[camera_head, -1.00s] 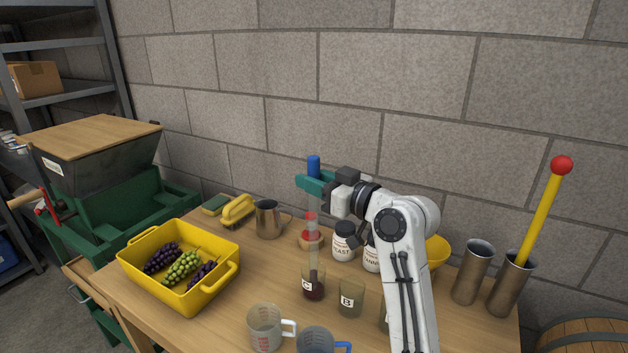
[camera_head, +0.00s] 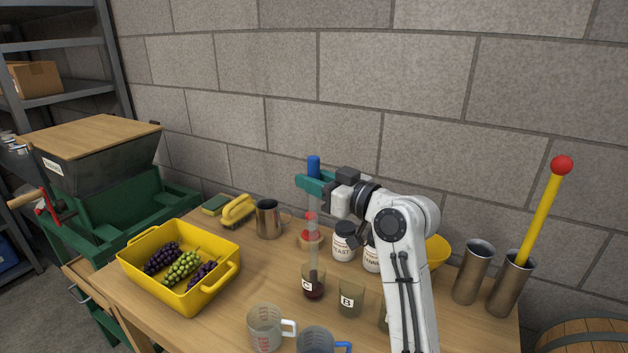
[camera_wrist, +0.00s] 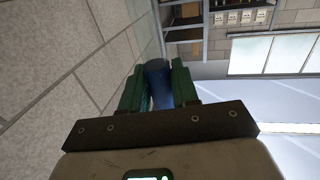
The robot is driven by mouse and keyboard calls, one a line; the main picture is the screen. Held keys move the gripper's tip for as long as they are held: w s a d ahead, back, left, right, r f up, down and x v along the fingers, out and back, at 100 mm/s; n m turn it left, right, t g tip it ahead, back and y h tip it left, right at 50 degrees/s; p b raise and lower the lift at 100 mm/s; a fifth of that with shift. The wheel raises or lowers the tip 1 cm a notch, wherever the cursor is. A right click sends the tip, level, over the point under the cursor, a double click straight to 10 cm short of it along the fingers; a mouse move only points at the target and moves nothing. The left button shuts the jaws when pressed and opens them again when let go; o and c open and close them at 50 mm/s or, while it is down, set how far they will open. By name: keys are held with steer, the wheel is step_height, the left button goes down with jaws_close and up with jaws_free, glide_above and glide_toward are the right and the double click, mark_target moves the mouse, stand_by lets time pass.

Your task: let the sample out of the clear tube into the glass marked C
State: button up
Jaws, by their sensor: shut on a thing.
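The clear tube (camera_head: 314,235) with a blue top (camera_head: 314,166) hangs upright in my gripper (camera_head: 312,183). The green jaws are shut on it just below the blue top, which also shows between the jaws in the wrist view (camera_wrist: 157,82). The tube's lower end reaches into the glass marked C (camera_head: 306,271). Dark red liquid (camera_head: 314,291) lies in the bottom of that glass. Whether the tip touches the glass bottom cannot be told. The glass marked B (camera_head: 351,299) stands to its right. Another glass is mostly hidden behind my arm.
A yellow bin (camera_head: 190,300) with grapes stands at left. Two measuring jugs, one clear (camera_head: 265,328) and one blue-handled (camera_head: 315,341), stand in front. A steel jug (camera_head: 268,218), a yeast jar (camera_head: 344,243) and a red-topped item stand behind. Steel cylinders (camera_head: 472,272) stand at right.

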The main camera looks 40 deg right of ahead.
mark_target(318, 164)
steer(key=shift+r, duration=0.15)
step_height(318, 164, up, 12)
steer(key=p, duration=0.9)
stand_by(0.5)
steer(key=shift+f+b, duration=1.2)
steer(key=shift+f, duration=0.4)
steer(key=shift+f+b, duration=1.9)
steer(key=shift+f, duration=0.7)
